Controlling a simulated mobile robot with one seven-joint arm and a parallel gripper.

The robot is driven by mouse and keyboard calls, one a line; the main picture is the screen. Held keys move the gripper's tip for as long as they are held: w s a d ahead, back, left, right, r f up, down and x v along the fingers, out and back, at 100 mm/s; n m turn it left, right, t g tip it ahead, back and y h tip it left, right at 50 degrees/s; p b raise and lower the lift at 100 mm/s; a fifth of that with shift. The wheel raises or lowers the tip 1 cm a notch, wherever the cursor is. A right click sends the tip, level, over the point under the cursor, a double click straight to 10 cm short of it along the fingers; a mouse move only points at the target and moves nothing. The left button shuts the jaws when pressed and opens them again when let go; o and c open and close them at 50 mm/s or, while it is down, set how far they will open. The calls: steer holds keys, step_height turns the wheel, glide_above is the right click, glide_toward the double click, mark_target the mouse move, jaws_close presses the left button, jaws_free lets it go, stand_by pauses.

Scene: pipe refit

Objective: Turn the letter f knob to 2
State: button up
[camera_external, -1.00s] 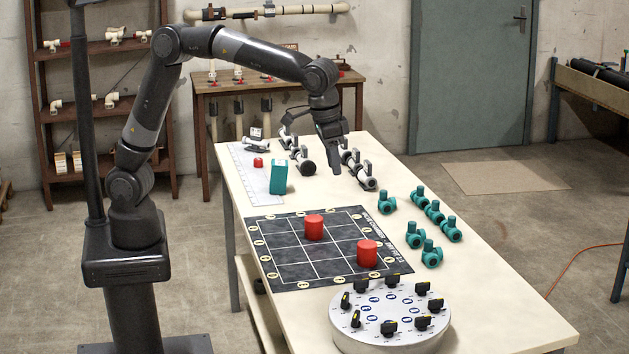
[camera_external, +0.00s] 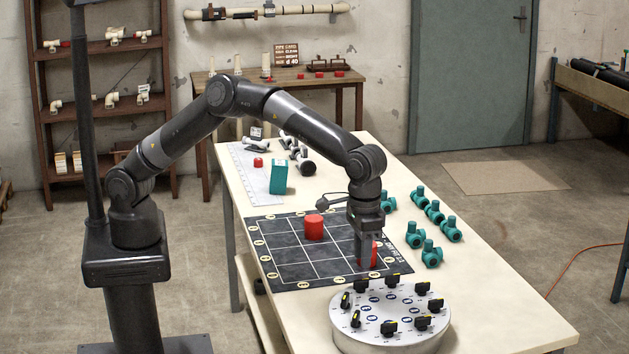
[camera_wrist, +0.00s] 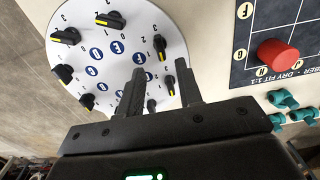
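A round white dial plate (camera_external: 388,338) stands at the near end of the table, with several black knobs around its rim and blue letter marks inside them. It also shows in the wrist view (camera_wrist: 85,75); each knob has a yellow pointer line and small numbers. One knob (camera_wrist: 168,82) appears between my fingers in the wrist view, another (camera_wrist: 160,46) just beyond. My gripper (camera_external: 365,262) is open and empty, pointing down behind the dial; its fingers (camera_wrist: 160,72) show apart in the wrist view.
A red cylinder (camera_external: 374,255) is partly hidden behind my gripper on the dark grid mat (camera_external: 290,268); another (camera_external: 314,227) stands farther left. Teal valves (camera_external: 432,254) lie to the right. A teal box (camera_external: 278,177) stands at the back. The table right of the dial is clear.

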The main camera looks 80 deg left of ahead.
mark_target(361, 280)
step_height(361, 280, down, 7)
steer(key=shift+r, duration=0.2)
jaws_close()
stand_by(0.4)
